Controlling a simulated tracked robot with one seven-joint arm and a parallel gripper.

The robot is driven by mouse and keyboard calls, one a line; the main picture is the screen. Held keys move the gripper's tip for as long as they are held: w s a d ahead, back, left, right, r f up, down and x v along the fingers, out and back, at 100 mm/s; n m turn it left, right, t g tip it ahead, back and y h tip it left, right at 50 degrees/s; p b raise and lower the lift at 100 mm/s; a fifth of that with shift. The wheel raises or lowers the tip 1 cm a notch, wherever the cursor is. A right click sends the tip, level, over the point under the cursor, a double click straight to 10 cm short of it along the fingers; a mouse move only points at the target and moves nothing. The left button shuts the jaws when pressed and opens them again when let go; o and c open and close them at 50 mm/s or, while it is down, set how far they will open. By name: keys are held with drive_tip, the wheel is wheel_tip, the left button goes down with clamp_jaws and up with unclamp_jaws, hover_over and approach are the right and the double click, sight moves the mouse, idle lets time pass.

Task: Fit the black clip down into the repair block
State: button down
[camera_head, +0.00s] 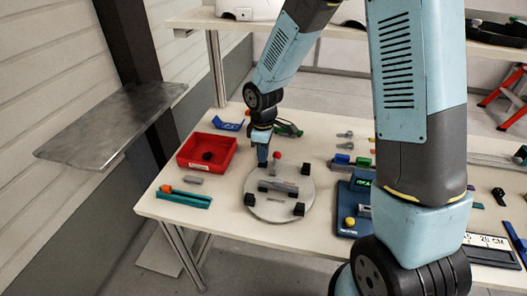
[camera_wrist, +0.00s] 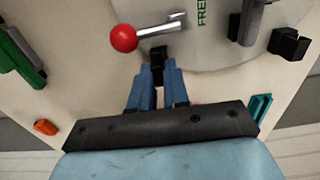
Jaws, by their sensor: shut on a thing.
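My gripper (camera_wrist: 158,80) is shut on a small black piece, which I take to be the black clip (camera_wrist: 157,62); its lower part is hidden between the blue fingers. In the head view my gripper (camera_head: 262,163) points down at the upper-left edge of a round pale plate (camera_head: 275,210). A grey block (camera_head: 279,186), seemingly the repair block, lies across the plate's middle; part of it also shows at the top right in the wrist view (camera_wrist: 248,22). The clip is apart from this block. I cannot make out a slot.
A red-ball lever (camera_wrist: 123,38) stands close beside my gripper; its ball shows in the head view (camera_head: 277,155). Black blocks (camera_head: 299,209) stand around the plate. A red bin (camera_head: 190,163) is left, a teal rack (camera_head: 184,199) front left, a dark blue device (camera_head: 346,214) right.

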drive_tip(key=shift+f, duration=0.55)
drive_tip(key=c, duration=1)
unclamp_jaws()
drive_tip(key=shift+c, duration=0.2)
drive_tip(key=shift+r, duration=0.1)
wheel_tip(320, 180, up, 14)
drive_tip(key=shift+f, duration=0.25)
